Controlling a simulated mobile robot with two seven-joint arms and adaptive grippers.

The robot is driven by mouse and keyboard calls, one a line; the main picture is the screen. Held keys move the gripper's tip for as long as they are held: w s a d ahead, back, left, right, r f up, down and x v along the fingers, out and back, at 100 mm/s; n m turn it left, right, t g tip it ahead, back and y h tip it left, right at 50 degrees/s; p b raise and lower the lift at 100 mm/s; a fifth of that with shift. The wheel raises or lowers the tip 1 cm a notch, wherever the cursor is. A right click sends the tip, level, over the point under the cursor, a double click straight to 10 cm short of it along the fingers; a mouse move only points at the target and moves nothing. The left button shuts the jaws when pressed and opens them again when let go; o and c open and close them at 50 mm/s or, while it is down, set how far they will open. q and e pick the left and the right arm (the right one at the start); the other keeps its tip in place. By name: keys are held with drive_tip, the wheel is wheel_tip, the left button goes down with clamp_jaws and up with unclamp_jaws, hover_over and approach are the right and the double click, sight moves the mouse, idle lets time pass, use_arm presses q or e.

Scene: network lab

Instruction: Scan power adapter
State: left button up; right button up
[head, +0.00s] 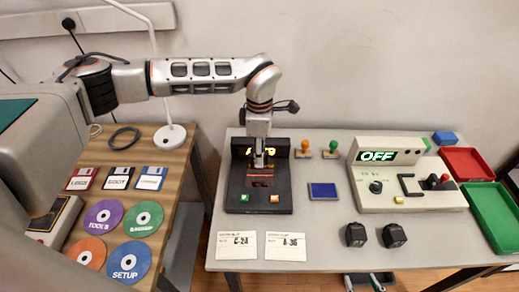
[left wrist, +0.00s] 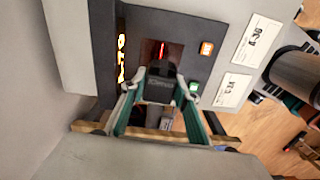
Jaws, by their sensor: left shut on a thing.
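My left gripper (head: 262,158) is over the black scanner (head: 240,192), pointing down. In the left wrist view, the left gripper (left wrist: 160,78) is shut on a black power adapter (left wrist: 160,91). The adapter is in front of the scanner's dark reddish window, where a short red line glows; I cannot tell whether it touches the scanner. The scanner has an orange button (head: 274,198), a green button (head: 244,197) and a lit yellow display, partly hidden by my arm. Two more black adapters (head: 356,235) (head: 394,235) stand on the table. My right gripper (head: 364,282) is open at the bottom edge.
Paper labels C-24 (head: 236,245) and A-36 (head: 285,246) lie before the scanner. A blue pad (head: 323,190), stamps (head: 303,149), an OFF-reading tester (head: 408,190), and red (head: 467,163) and green (head: 494,215) trays are to the right. Disks lie on the wooden table (head: 160,202).

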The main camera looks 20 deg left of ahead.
use_arm(q)
drive_tip(key=shift+f, duration=0.6)
drive_tip(key=shift+f+b, duration=0.15)
drive_tip(key=shift+b, duration=0.15)
use_arm(e)
drive_tip(key=shift+d+f, duration=0.15)
drive_tip(key=shift+f, duration=0.6)
use_arm(q)
drive_tip(key=shift+r, duration=0.2)
wheel_tip(320, 180, up, 4)
drive_tip(key=p, duration=0.3)
drive_tip(key=shift+r, duration=0.1)
drive_tip(key=shift+r+p, duration=0.65)
drive_tip(key=shift+r, duration=0.15)
use_arm(e)
wheel_tip(320, 180, up, 4)
drive_tip(key=shift+r, duration=0.1)
